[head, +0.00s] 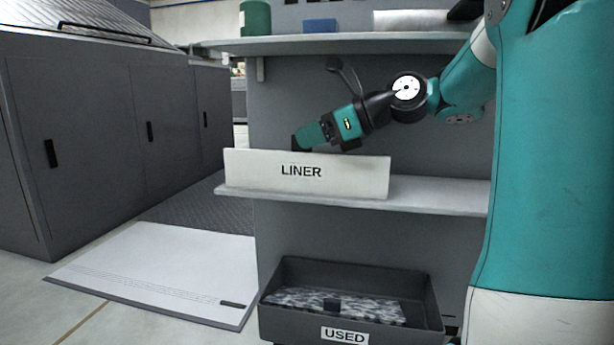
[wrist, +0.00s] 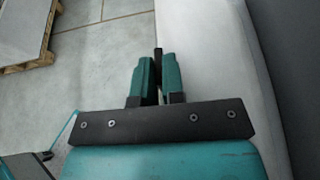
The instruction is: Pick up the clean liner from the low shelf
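A long white panel lettered LINER (head: 310,172) stands at the front of the low shelf (head: 440,195) in the head view. My gripper (head: 305,138) reaches in from the right, its tip at the panel's top edge. The wrist view shows the fingers of my gripper (wrist: 158,80) close together, with a narrow dark tab (wrist: 158,58) between them that sticks out past the tips. A pale, long surface, seemingly the clean liner (wrist: 205,45), runs beside the fingers on the right. Whatever lies behind the lettered panel is hidden in the head view.
A dark tray labelled USED (head: 345,337) below holds a mottled grey pad with a dark block. An upper shelf (head: 340,45) bears a green container and a blue block. Dark cabinets (head: 100,130) stand left. A white mat (head: 160,270) lies on the floor.

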